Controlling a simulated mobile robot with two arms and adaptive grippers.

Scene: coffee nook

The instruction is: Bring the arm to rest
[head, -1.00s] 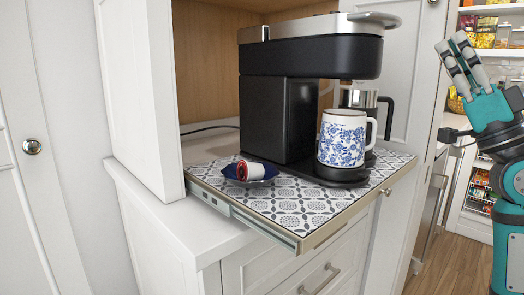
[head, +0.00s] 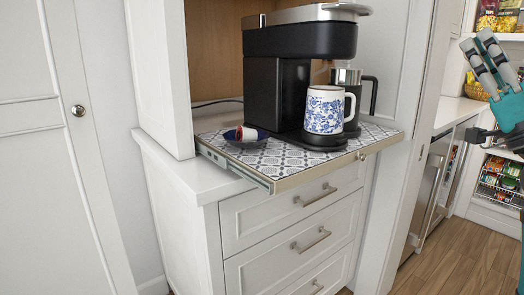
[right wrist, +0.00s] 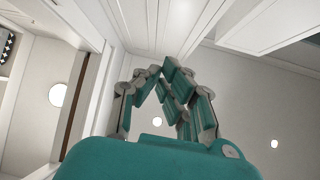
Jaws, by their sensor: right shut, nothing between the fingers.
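My right gripper (head: 481,48) is raised at the right edge of the head view, fingers pointing up, shut and empty. It is clear of the coffee machine and the pull-out shelf. In the right wrist view the gripper (right wrist: 163,72) shows its fingers drawn together against the white ceiling, with nothing between them. My left gripper is not in view.
A coffee machine (head: 278,90) stands on a patterned pull-out shelf (head: 285,160). Drawers are below; wooden floor (head: 455,255) is free at right.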

